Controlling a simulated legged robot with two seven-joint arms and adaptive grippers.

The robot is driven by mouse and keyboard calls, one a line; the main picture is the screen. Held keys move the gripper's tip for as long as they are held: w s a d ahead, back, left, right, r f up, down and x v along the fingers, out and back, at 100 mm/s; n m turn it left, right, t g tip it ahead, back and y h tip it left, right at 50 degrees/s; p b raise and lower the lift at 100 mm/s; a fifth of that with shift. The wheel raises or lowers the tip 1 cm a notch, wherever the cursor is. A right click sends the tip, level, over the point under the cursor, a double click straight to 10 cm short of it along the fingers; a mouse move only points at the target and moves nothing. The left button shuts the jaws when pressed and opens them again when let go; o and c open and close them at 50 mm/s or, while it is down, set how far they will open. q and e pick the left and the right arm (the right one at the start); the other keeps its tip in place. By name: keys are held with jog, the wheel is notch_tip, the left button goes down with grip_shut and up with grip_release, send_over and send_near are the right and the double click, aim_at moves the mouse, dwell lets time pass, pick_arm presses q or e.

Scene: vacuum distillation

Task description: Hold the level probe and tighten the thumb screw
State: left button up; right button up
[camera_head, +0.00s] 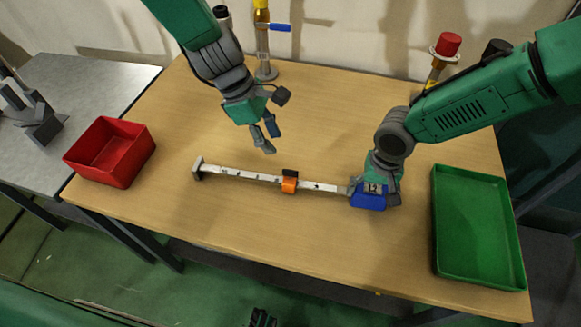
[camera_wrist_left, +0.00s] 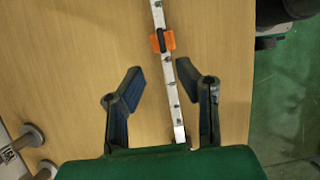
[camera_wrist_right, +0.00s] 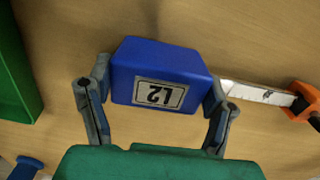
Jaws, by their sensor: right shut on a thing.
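The level probe lies across the table as a white marked bar (camera_head: 240,174) with a blue head (camera_head: 368,199) labelled 12 or L2 at its right end. An orange slider with a dark thumb screw (camera_head: 289,182) sits around the middle of the bar. My right gripper (camera_wrist_right: 160,95) is shut on the blue head, one finger on each side. My left gripper (camera_head: 268,140) is open and empty above the bar, left of the orange slider. In the left wrist view the bar (camera_wrist_left: 176,105) runs between the left fingers, apart from them, with the orange slider (camera_wrist_left: 162,41) beyond the fingertips.
A red bin (camera_head: 110,152) stands at the table's left edge and a green tray (camera_head: 480,225) at its right. Glass fittings with a blue-handled valve (camera_head: 264,45) and a red cap (camera_head: 447,45) stand at the back. The front of the wooden table is clear.

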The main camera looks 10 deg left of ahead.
aim_at(290, 170)
pick_arm(q)
jog(key=x, duration=1.1)
jog(key=shift+c, duration=0.4)
grip_shut()
